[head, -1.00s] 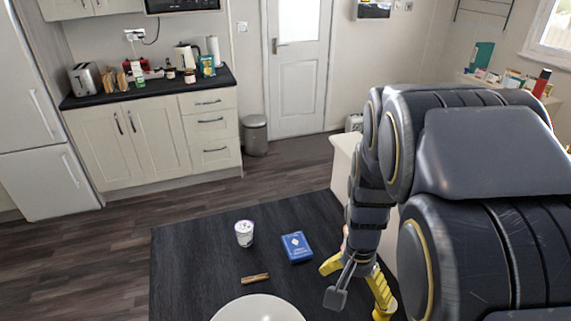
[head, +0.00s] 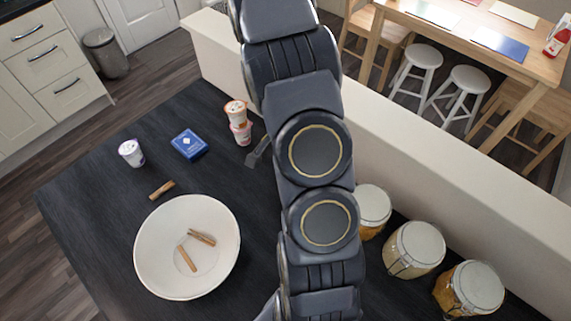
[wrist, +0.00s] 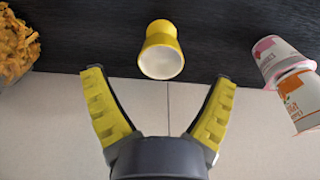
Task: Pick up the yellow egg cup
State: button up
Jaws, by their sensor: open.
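The yellow egg cup (wrist: 161,32) shows in the wrist view at the top middle, on the dark worktop. Its round white hollow faces my camera. My gripper (wrist: 160,76) is open and empty, its two yellow fingers spread wide. The egg cup lies just beyond the fingertips, roughly centred on the gap and apart from both fingers. In the head view my arm hides the egg cup and the yellow fingers.
Two stacked tubs (wrist: 283,60) stand right of the egg cup; a filled jar (wrist: 14,45) is left. The head view shows a white bowl (head: 150,245) with sticks, a blue box (head: 189,144), a white pot (head: 131,153), jars (head: 416,246) and a pale ledge (head: 420,160).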

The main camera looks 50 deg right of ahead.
jog(key=f, duration=0.3)
jog(key=shift+d+f, duration=0.2)
jog(key=shift+d, duration=0.1)
jog(key=c, duration=1.2)
jog(key=shift+r, duration=0.1)
